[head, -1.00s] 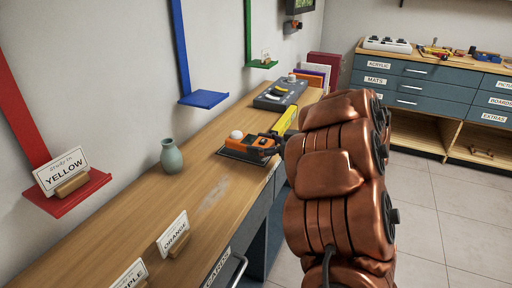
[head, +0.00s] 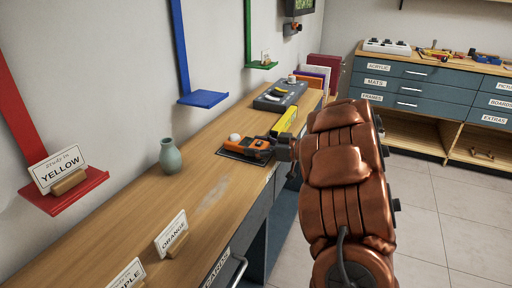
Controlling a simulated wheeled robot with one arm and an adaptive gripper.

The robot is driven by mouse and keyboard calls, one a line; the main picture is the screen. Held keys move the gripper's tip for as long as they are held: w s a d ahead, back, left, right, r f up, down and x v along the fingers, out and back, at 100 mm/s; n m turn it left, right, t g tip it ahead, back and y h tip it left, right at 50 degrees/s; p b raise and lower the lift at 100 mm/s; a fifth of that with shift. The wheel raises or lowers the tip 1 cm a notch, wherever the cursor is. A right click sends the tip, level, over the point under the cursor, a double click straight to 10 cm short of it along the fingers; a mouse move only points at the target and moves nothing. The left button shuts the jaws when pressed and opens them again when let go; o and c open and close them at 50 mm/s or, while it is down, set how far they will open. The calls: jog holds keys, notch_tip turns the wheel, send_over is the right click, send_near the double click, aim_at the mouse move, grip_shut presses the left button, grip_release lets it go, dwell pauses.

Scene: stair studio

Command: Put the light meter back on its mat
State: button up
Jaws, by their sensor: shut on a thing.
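The light meter (head: 256,146) is an orange and dark device with a white dome at its left end. It is over the dark mat (head: 226,153) on the wooden bench. I cannot tell whether its underside touches the mat. My gripper (head: 270,146) comes in from the right and is shut on the meter's right end. The gripper's fingers are small and partly hidden.
A grey-green vase (head: 171,157) stands left of the mat. A yellow object (head: 286,121) and a grey control box (head: 279,96) are behind the meter. An ORANGE sign (head: 172,235) stands nearer on the bench. The wood between is clear.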

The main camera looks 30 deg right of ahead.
jog(key=o, duration=1.1)
jog(key=shift+f, duration=0.1)
jog(key=shift+c, duration=0.2)
jog(key=shift+s+d+r, duration=0.1)
jog(key=shift+s+r, duration=0.1)
jog(key=p+v, duration=0.1)
jog(key=v, duration=1)
jog(key=shift+s+d+p, duration=0.15)
jog(key=shift+s+p, duration=0.1)
jog(key=shift+p, duration=0.1)
jog(key=shift+s, duration=0.1)
